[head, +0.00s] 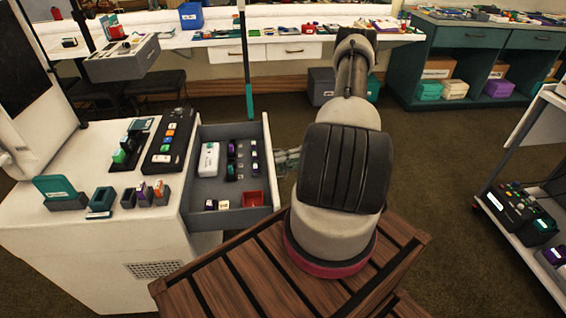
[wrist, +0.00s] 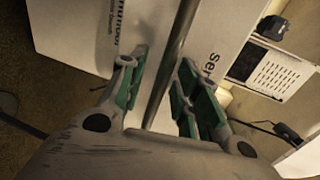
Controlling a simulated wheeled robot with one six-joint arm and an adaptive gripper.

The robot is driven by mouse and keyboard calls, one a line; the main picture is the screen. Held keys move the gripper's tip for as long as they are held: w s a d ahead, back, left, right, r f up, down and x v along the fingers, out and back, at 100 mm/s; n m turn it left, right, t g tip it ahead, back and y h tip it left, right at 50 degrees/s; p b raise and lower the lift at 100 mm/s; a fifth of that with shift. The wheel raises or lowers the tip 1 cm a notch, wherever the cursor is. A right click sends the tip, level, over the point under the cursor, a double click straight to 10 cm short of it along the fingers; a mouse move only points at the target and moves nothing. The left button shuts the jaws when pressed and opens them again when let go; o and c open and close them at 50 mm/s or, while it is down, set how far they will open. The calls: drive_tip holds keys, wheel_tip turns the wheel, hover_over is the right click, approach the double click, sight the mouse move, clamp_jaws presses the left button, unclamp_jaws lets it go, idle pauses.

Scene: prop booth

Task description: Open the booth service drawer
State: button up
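The service drawer (head: 208,188) is pulled out of the right side of the white booth counter (head: 40,235) in the head view. Its grey inside shows. My gripper (head: 288,160) is just outside the drawer front, partly hidden behind my arm. In the wrist view, a round metal handle bar (wrist: 182,40) runs between the two green-padded fingers of my gripper (wrist: 163,62). The fingers stand apart, with visible gaps on both sides of the bar. The white drawer front (wrist: 225,30) with dark lettering is behind the bar.
The drawer holds a white box (head: 208,160), a red tray (head: 254,199) and several small items. A brown slatted platform (head: 225,275) is at the front. A cart (head: 540,240) stands at the right. Open carpet (head: 440,160) lies between.

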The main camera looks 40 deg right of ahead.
drive_tip(key=v, duration=1.2)
idle(0.4)
